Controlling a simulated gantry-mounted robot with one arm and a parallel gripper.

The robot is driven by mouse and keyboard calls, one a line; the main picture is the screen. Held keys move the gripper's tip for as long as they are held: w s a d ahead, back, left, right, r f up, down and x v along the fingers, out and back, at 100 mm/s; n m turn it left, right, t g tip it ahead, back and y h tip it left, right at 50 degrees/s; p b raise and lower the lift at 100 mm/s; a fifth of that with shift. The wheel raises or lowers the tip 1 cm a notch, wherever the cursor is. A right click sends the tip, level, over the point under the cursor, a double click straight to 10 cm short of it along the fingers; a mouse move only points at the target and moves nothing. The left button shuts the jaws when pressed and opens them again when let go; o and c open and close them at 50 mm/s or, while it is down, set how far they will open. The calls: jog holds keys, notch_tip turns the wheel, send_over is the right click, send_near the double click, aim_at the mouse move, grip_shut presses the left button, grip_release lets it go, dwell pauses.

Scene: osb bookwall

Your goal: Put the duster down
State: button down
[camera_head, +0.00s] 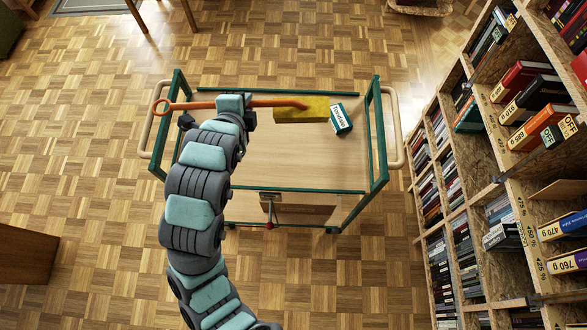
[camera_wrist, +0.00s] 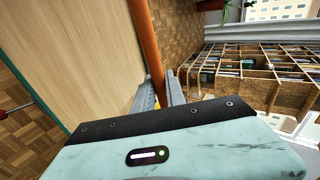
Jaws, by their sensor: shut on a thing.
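The duster has a long orange handle with a ring at its left end and a yellow head (camera_head: 302,109) at its right end. It lies across the picture over the back part of the cart's top (camera_head: 290,160). My gripper (camera_head: 236,104) is shut on the handle, left of the head. The handle (camera_wrist: 146,45) runs up from between my fingers (camera_wrist: 160,95) in the wrist view. The yellow head is over the cart top; I cannot tell whether it touches it.
A small teal and white box (camera_head: 341,119) is on the cart right beside the duster head. The cart has green rails and beige side handles (camera_head: 393,125). Its front and middle top is clear. Tall bookshelves (camera_head: 500,150) stand to the right.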

jog(key=shift+m+h, duration=0.4)
jog(key=f+b, duration=0.2)
jog(key=f, duration=0.5)
jog(key=s+a+f+b, duration=0.1)
jog(key=f+b, duration=0.1)
jog(key=f, duration=0.6)
jog(key=f+b, duration=0.2)
jog(key=f, duration=0.6)
jog(key=shift+s+a+f, duration=0.1)
jog(key=shift+s+a, duration=0.25)
jog(key=c, duration=1.4)
grip_release()
jog(key=shift+a+r, duration=0.1)
jog(key=shift+r, duration=0.1)
jog(key=p+v, duration=0.1)
jog(key=v, duration=1)
jog(key=shift+s+a+r+p, duration=0.1)
jog(key=shift+s+r+p, duration=0.15)
jog(key=shift+s+p, duration=0.1)
